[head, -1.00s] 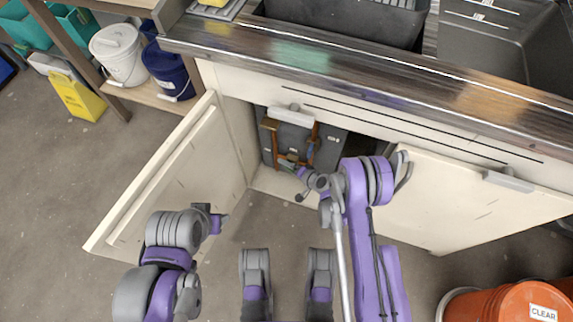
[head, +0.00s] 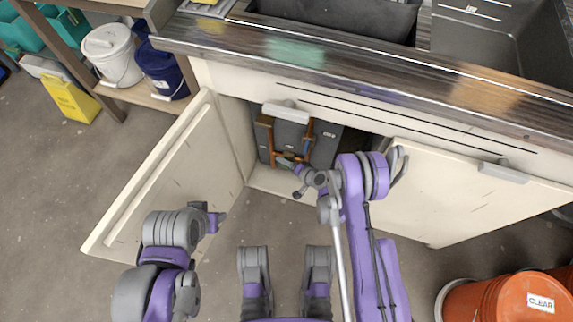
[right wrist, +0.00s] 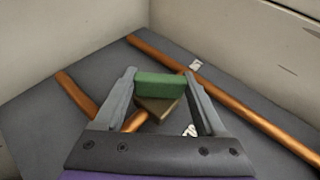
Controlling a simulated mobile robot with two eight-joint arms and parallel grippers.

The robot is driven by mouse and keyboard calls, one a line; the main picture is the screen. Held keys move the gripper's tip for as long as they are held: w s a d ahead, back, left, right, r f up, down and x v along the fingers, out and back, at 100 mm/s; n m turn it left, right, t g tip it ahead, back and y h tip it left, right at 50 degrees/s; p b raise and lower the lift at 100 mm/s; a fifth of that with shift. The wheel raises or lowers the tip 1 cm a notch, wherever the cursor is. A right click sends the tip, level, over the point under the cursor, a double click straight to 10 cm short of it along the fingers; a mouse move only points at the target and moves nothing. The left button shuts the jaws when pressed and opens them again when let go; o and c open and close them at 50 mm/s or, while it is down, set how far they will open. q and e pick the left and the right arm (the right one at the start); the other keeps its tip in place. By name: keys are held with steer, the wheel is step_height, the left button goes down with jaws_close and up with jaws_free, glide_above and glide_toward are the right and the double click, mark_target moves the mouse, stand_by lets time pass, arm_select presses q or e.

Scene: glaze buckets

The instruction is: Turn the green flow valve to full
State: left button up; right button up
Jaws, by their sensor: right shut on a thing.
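The green valve handle (right wrist: 160,85) is a short block on a brass valve body (right wrist: 157,110), seen in the right wrist view. My right gripper (right wrist: 160,88) is shut on it, with one finger at each end of the handle. In the head view my right gripper (head: 288,162) reaches into the open cabinet, at the copper pipes (head: 308,140) in front of a dark grey box (head: 325,148). The handle is too small and covered to make out there. My left arm is at the lower left, outside the cabinet, and its fingertips do not show.
The left cabinet door (head: 160,175) and right cabinet door (head: 430,200) stand open on both sides of my right arm. The countertop edge (head: 350,75) runs above. An orange bucket (head: 505,298) is at the lower right. White and blue buckets stand on a shelf at upper left.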

steer(key=m+t+y, duration=0.1)
steer(key=t+y, duration=0.1)
steer(key=y, duration=0.2)
steer(key=shift+f, duration=0.1)
stand_by(0.4)
